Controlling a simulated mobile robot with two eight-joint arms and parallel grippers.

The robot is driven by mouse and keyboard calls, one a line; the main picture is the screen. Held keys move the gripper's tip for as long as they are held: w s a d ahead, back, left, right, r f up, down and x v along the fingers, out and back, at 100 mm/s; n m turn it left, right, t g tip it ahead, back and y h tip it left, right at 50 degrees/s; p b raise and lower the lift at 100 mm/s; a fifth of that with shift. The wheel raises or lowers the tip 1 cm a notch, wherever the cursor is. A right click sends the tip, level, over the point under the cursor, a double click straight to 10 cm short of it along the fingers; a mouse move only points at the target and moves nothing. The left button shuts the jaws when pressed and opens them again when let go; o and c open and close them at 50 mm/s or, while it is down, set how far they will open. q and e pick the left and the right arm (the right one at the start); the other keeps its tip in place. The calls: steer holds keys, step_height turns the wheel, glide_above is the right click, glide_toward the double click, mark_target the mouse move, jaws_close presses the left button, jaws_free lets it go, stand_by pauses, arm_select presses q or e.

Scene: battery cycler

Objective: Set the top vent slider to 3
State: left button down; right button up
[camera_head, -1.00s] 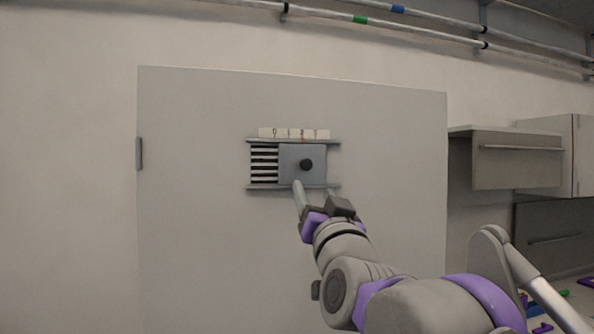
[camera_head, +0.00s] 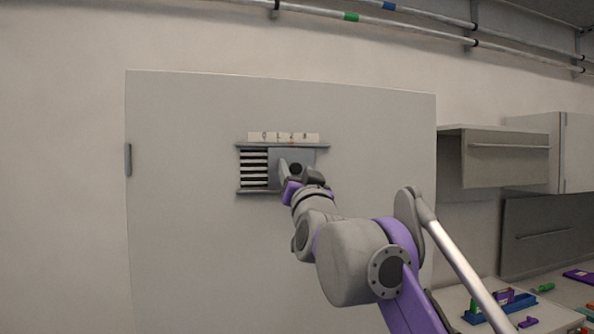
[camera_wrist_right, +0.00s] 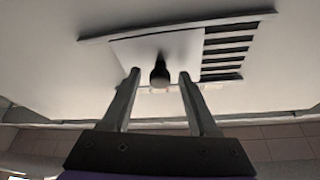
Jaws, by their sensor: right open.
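The vent slider plate (camera_head: 278,154) covers the right part of the vent on the grey panel, with dark slots (camera_head: 253,168) open to its left. Its round black knob (camera_head: 296,168) is partly hidden by my gripper. Above is a number strip (camera_head: 284,137); a small red mark sits under about its third label, though the digits are blurred. My right gripper (camera_head: 291,171) is open at the plate. In the right wrist view, its fingers (camera_wrist_right: 159,74) stand either side of the knob (camera_wrist_right: 160,73), with gaps visible. My left gripper is out of view.
Rails (camera_head: 283,145) run above and below the plate. Cabinets (camera_head: 505,158) stand at right, above a counter with a blue tray (camera_head: 500,308) and small coloured parts. Pipes (camera_head: 420,22) cross the wall above.

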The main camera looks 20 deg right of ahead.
jaws_close()
stand_by(1.4)
